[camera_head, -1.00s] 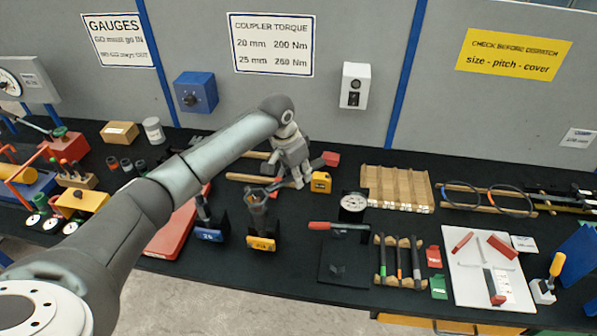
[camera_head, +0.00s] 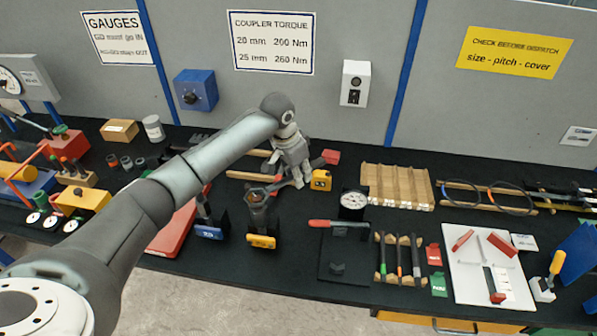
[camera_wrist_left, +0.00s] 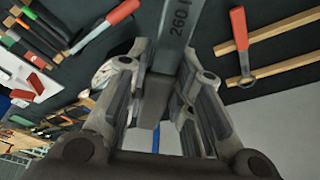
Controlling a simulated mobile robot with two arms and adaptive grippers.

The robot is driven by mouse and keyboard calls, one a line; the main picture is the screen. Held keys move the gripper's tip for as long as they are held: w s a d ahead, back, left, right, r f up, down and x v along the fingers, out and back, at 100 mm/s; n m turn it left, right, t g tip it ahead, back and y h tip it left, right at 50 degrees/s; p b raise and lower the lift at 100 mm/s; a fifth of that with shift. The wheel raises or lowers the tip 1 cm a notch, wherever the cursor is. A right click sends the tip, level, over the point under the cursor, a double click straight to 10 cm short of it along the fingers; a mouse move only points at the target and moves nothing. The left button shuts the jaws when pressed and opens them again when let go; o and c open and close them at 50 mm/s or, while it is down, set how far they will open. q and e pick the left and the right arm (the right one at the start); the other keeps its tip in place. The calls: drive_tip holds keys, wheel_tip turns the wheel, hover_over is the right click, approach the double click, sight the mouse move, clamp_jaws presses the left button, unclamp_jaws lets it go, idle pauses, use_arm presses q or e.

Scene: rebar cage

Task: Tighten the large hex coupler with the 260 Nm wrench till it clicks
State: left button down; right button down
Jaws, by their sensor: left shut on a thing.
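My left gripper (camera_head: 295,180) is shut on a grey wrench bar marked 260 (camera_wrist_left: 175,30). In the left wrist view the bar runs between the fingers (camera_wrist_left: 157,105) and out at the top edge. In the head view the gripper is just right of and behind the large hex coupler (camera_head: 257,199), which stands upright in a black holder with a yellow tag (camera_head: 261,241). The wrench head reaches left toward the coupler's top; whether it is fully seated there is too small to tell. My right gripper is not in view.
A smaller coupler stand with a blue tag (camera_head: 208,233) is left of the large one. A red-handled ring wrench (camera_wrist_left: 239,40) lies on wooden rails (camera_wrist_left: 280,68). A yellow block-like item (camera_head: 321,180) is close right of the gripper.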

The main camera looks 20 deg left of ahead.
use_arm(q)
drive_tip(key=shift+x, duration=0.85)
drive_tip(key=shift+s+a+f+b, duration=0.15)
drive_tip(key=shift+f+b, duration=0.55)
drive_tip(key=shift+f, duration=1.25)
drive_tip(key=s+d+m+g+h+p, duration=0.1)
drive_tip(key=s+d+m, duration=0.4)
drive_tip(key=m, duration=0.3)
drive_tip(key=shift+s+d+p, duration=0.3)
drive_tip(key=shift+s+d, duration=0.1)
drive_tip(key=shift+s, duration=0.4)
idle(1.6)
drive_tip(key=w+d+v, duration=0.1)
drive_tip(key=d+v, duration=0.1)
drive_tip(key=v, duration=0.7)
drive_tip(key=shift+r, duration=0.25)
idle(1.1)
